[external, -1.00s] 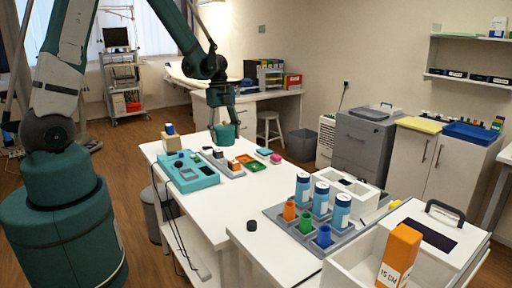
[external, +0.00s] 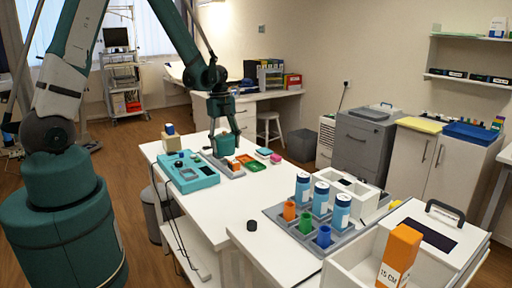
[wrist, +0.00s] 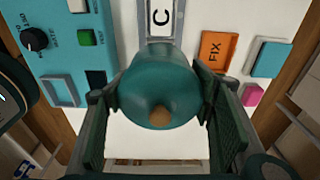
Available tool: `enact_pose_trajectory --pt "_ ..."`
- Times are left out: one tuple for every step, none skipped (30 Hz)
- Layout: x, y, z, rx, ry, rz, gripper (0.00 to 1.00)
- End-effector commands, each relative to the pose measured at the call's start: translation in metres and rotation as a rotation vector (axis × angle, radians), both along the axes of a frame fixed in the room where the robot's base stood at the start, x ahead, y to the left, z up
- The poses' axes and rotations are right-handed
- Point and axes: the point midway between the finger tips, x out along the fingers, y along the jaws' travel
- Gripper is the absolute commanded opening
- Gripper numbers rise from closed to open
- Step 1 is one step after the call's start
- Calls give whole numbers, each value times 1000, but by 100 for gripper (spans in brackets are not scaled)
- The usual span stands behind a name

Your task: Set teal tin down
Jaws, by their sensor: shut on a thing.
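The teal tin (wrist: 155,80) is a rounded teal body with a small brown spot, held between the two dark fingers of my gripper (wrist: 160,105). In the external view the tin (external: 226,143) hangs below my gripper (external: 222,122), low over the far part of the white table, among small trays. In the wrist view a grey holder with a white label marked C (wrist: 160,17) lies just beyond the tin. I cannot tell whether the tin touches the surface beneath it.
A teal device (external: 188,172) with a knob stands to the left of the tin. An orange FIX tray (wrist: 215,48), a teal block (wrist: 270,58) and a pink block (wrist: 252,94) lie to the right. The white table (external: 225,205) is clear toward the near side.

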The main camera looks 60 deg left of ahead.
Motion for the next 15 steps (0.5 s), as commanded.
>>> enact_pose_trajectory --pt "0 0 -1 0 0 0 26" --pt "0 0 -1 0 0 0 26" --pt "0 0 -1 0 0 0 26" --pt "0 0 -1 0 0 0 26" --pt "0 0 -1 0 0 0 26" --pt "0 0 -1 0 0 0 26" --pt "0 0 -1 0 0 0 26" --pt "0 0 -1 0 0 0 26" --pt "0 0 -1 0 0 0 26" --pt "0 0 -2 0 0 0 26" --pt "0 0 -3 0 0 0 26" --pt "0 0 -4 0 0 0 26" --pt "0 0 -4 0 0 0 26" --pt "0 0 -5 0 0 0 26" --pt "0 0 -6 0 0 0 26"
